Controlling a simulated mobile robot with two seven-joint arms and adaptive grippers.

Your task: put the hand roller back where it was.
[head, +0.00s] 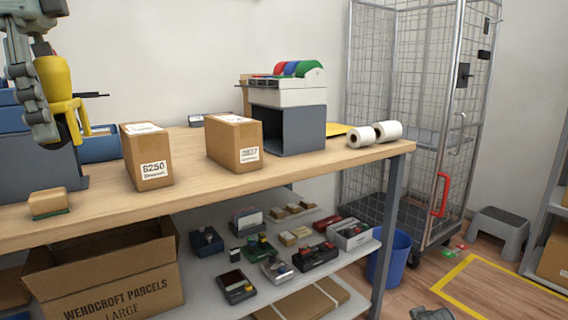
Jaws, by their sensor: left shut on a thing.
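My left gripper (45,92) is at the upper left, above the workbench. It is shut on the hand roller (53,77), which has a thick yellow handle and a yellow frame at its lower end. The hand roller is held with the handle roughly upright, in front of the blue bins. The gripper's finger hides part of it, and its dark roller is hard to make out. A grey part at the bottom edge appears to be my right gripper (432,314); it is mostly cut off, so its jaws cannot be judged.
The wooden workbench (300,172) carries two cartons (147,158) (234,143), a grey machine (288,115), white paper rolls (388,131) and blue bins (98,146). A small tan-and-green block (48,202) lies near the front edge. A lower shelf (205,273) holds several small items. Bare bench lies between the block and cartons.

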